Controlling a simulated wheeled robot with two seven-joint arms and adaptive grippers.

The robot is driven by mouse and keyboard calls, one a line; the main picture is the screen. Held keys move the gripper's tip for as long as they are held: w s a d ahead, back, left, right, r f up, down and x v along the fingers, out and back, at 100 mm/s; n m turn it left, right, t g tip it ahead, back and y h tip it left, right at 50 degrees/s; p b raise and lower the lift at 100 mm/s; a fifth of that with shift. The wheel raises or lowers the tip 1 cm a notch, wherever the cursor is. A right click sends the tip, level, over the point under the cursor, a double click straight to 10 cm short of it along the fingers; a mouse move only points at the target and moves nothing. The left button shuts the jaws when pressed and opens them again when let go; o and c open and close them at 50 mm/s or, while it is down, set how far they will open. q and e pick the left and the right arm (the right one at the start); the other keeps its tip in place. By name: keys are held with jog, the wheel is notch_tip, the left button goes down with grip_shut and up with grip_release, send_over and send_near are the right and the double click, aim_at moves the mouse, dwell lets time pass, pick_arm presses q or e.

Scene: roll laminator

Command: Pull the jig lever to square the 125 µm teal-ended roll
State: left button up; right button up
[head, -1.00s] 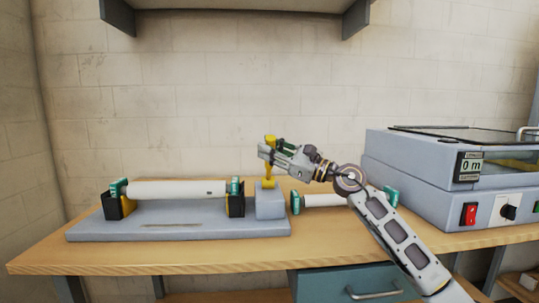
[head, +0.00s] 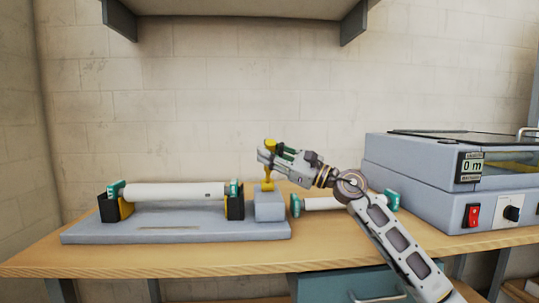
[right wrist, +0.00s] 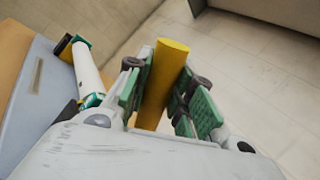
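A white roll with teal ends (head: 175,192) lies across two black-and-yellow end supports on the grey jig (head: 140,233). It shows partly at the left of the right wrist view (right wrist: 88,72). The thickness marking is not readable. The yellow jig lever (head: 268,178) stands about upright on the grey block at the jig's right end. My right gripper (head: 265,155) is at the lever's upper part. In the right wrist view, the lever (right wrist: 163,75) sits between the green finger pads, which appear to press it on both sides. My left gripper is not in view.
A second teal-ended white roll (head: 318,203) lies on the table (head: 330,240) right of the jig, partly behind my right arm. The laminator (head: 440,185) stands at the right, its display reading 0 m. A shelf (head: 230,20) hangs above.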

jog(key=o, duration=0.5)
jog(key=shift+d, duration=0.1)
jog(key=shift+v, duration=6)
